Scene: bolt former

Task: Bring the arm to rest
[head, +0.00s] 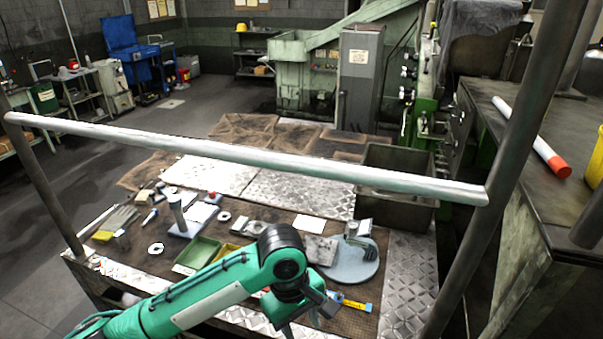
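My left arm (205,297) is green with dark joints. It reaches in from the bottom left over the near part of the workbench (400,290). My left gripper (303,315) is dark, hangs downward at the arm's end and lies partly at the lower picture edge. I see nothing clearly held in it, and its finger gap is not clear. A yellow and blue tool (352,304) lies on the bench just right of it. My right gripper is not in view.
A metal rail (250,157) crosses above the bench between posts. The bench holds a green tray (197,253), a round grey base (350,262) with a metal fixture, and several small parts. A dark bin (395,185) stands behind. A white-and-orange tube (530,135) lies at right.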

